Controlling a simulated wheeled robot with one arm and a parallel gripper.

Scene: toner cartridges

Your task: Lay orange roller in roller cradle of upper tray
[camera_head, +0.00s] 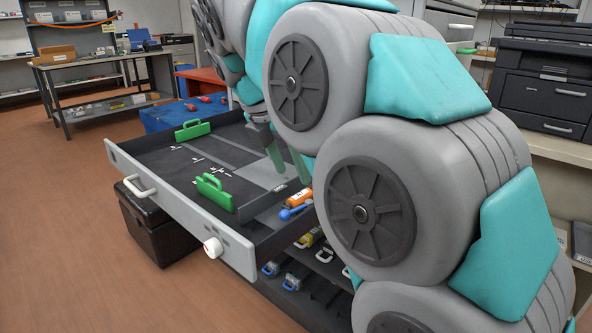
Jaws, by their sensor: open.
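The upper tray (140,174) is a dark open drawer with a grey front and a white handle. Two upright green brackets (193,130) stand in it, one at the far left and one nearer the front (214,191); I cannot tell whether they form the roller cradle. A small orange cylinder (298,198), which looks like the orange roller, lies at the tray's right side, partly hidden by my arm. My gripper (290,175) is open over the tray's right part, its fingers pointing down just beyond the orange piece. Nothing shows between the fingers.
A blue piece (291,211) lies beside the orange one. A lower tray (310,283) holds several cartridges with blue, yellow and white parts. A blue crate (170,115) stands behind. My arm hides much of the right side.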

